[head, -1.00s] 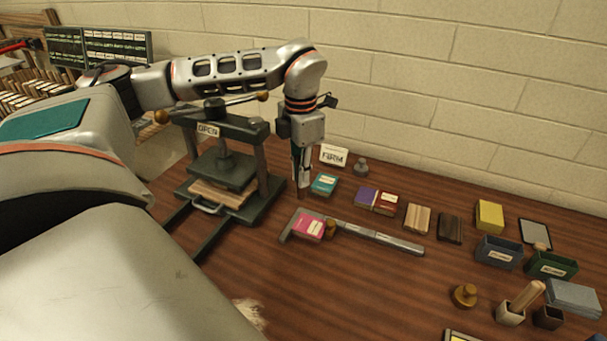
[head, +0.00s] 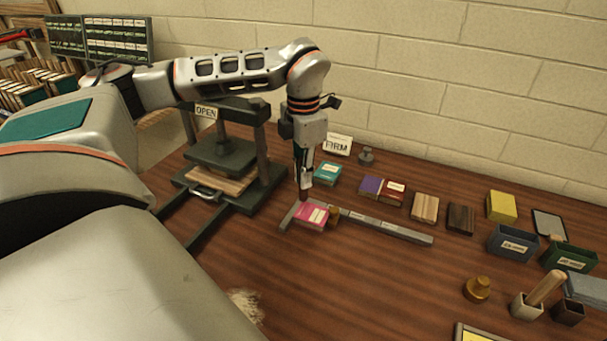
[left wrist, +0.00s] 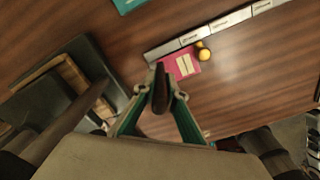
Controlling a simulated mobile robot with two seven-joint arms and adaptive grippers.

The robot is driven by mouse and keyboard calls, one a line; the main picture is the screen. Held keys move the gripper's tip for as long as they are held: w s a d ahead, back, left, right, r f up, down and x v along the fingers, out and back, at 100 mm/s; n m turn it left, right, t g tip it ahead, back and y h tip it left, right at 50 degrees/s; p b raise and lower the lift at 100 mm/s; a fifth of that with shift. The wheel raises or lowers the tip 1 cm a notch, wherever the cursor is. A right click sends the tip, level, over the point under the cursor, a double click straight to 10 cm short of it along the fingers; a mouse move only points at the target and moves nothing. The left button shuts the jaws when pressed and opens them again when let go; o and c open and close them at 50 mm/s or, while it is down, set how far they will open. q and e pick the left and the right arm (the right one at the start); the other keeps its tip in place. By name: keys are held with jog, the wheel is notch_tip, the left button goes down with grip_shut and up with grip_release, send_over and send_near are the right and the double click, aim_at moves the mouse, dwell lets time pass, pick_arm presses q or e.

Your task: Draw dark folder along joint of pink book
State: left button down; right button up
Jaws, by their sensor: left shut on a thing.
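The pink book (head: 312,216) lies flat on the table in the angle of a grey L-shaped straightedge (head: 390,229). It also shows in the left wrist view (left wrist: 184,66), with a pale label. My left gripper (head: 304,181) points down just behind the book in the head view. It is shut on the dark folder (left wrist: 160,90), whose tip points down toward the book's edge by the straightedge corner. I cannot tell whether the tip touches the book. My right gripper is in neither view.
A dark press (head: 222,150) with an OPEN sign stands left of the book. A brass-coloured knob (head: 334,215) sits at the book's right edge. A teal book (head: 328,173) and a FIRM sign (head: 337,145) are behind. The table in front is mostly clear.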

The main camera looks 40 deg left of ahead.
pick_arm(q)
jog(key=shift+f, duration=0.4)
dwell(0.3)
jog(key=shift+w+d+p, duration=0.15)
jog(key=shift+d+p, duration=0.2)
jog(key=shift+d, duration=0.1)
dwell(0.4)
jog(key=shift+d, duration=0.15)
jog(key=shift+w+d+p, duration=0.15)
jog(key=shift+d+p, duration=0.1)
jog(key=shift+p, duration=0.15)
jog(key=shift+w+d+p, duration=0.1)
jog(key=shift+d+p, duration=0.25)
jog(key=shift+d, duration=0.05)
jog(key=shift+d, duration=0.1)
dwell(0.5)
